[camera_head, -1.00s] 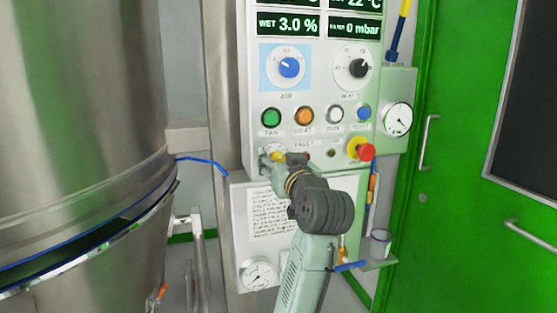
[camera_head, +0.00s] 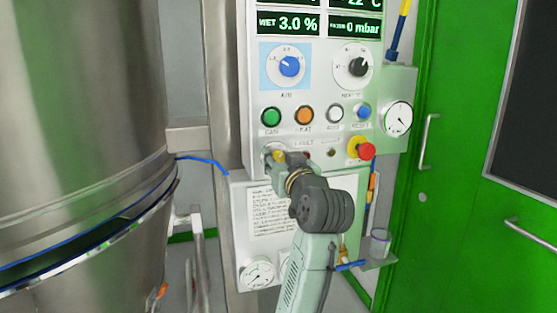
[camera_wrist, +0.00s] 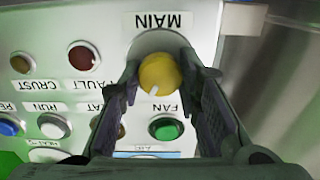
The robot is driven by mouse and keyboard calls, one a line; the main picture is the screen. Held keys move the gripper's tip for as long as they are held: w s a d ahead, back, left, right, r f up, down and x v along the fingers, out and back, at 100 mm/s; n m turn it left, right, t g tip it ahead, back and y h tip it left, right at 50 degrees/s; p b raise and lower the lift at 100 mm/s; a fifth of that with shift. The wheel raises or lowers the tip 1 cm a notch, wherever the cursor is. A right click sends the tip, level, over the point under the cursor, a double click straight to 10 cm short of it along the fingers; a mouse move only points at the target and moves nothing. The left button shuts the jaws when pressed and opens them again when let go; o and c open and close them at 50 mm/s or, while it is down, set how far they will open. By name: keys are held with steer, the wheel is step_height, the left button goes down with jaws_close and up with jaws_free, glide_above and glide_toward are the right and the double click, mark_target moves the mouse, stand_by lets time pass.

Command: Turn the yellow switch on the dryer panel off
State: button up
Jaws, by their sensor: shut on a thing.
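The yellow switch (camera_wrist: 159,75) is a round knob on a white plate labelled MAIN in the wrist view, which shows the panel upside down. Its white mark points toward the bottom of that picture, slightly left. My gripper (camera_wrist: 165,82) is shut on the knob, one dark finger on each side. In the head view the yellow switch (camera_head: 279,155) shows at the lower left of the dryer panel (camera_head: 318,100), partly hidden by my gripper (camera_head: 283,162).
Green (camera_head: 271,117) and orange (camera_head: 304,116) buttons sit just above the switch. A red emergency knob (camera_head: 367,152) is to the right. A document plate (camera_head: 268,212) and a gauge (camera_head: 258,274) lie below. A large steel vessel (camera_head: 80,120) stands at left.

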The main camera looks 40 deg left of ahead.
steer(key=n+b, duration=0.1)
steer(key=n, duration=0.5)
steer(key=n+b, duration=0.1)
steer(key=n, duration=0.4)
steer(key=shift+s+a+n, duration=0.1)
steer(key=shift+n, duration=0.2)
stand_by(0.5)
steer(key=o, duration=1.1)
steer(key=shift+o, duration=0.2)
steer(key=v, duration=1.2)
